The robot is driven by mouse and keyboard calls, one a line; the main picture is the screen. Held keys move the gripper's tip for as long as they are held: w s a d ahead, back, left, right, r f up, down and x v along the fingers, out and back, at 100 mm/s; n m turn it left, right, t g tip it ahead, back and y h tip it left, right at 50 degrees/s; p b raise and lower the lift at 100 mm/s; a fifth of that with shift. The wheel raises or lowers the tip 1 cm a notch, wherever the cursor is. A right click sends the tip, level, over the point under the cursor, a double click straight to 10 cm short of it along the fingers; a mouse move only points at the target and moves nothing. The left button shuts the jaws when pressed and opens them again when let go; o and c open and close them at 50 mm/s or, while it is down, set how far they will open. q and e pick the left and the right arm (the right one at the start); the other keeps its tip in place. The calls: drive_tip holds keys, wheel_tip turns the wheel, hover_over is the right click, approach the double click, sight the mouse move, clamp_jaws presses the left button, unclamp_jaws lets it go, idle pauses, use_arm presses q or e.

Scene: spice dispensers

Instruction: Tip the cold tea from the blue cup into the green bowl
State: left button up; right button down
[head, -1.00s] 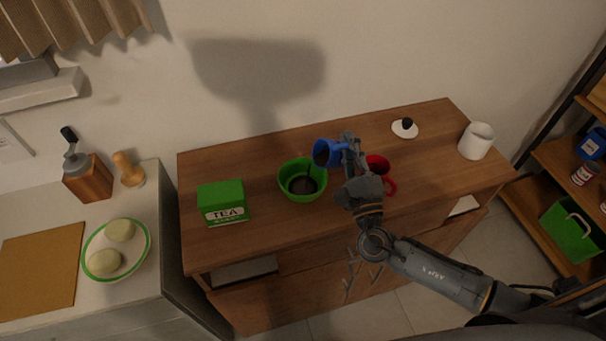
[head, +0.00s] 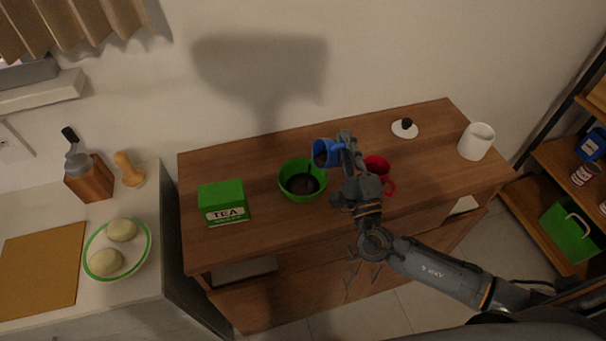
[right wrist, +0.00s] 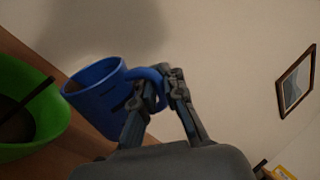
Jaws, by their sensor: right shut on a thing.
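The blue cup (head: 323,153) is tilted with its mouth toward the green bowl (head: 289,190), above the bowl's upper right rim. My right gripper (head: 346,146) is shut on the cup's handle; this also shows in the right wrist view, with the blue cup (right wrist: 102,97) left of the fingers. A thin dark stream (right wrist: 36,94) runs down into the green bowl (right wrist: 52,118). Dark tea (head: 302,184) covers the bowl's bottom. The inside of the cup is mostly hidden. My left gripper is not in view.
A red mug (head: 377,165) stands close right of my gripper. A green tea box (head: 222,203) stands left of the bowl. A white canister (head: 476,142) and a white lid (head: 404,129) are on the right of the wooden cabinet top (head: 440,160).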

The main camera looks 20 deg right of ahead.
sight(327, 143)
drive_tip(key=shift+s+a+r+n+y+p, duration=0.1)
drive_tip(key=shift+a+r+n+y+p, duration=0.25)
drive_tip(key=shift+a+n+p, duration=0.3)
drive_tip(key=shift+s+a+r+n+y+p, duration=0.1)
drive_tip(key=shift+a+r+n+y+p, duration=0.1)
drive_tip(key=shift+a+n+y+p, duration=0.45)
drive_tip(key=shift+a+r+n+y+p, duration=0.2)
drive_tip(key=shift+a+n+y+p, duration=0.3)
drive_tip(key=shift+n, duration=0.5)
drive_tip(key=shift+a+r+n+y+p, duration=0.15)
drive_tip(key=shift+a+n+y+p, duration=0.25)
drive_tip(key=shift+n, duration=0.6)
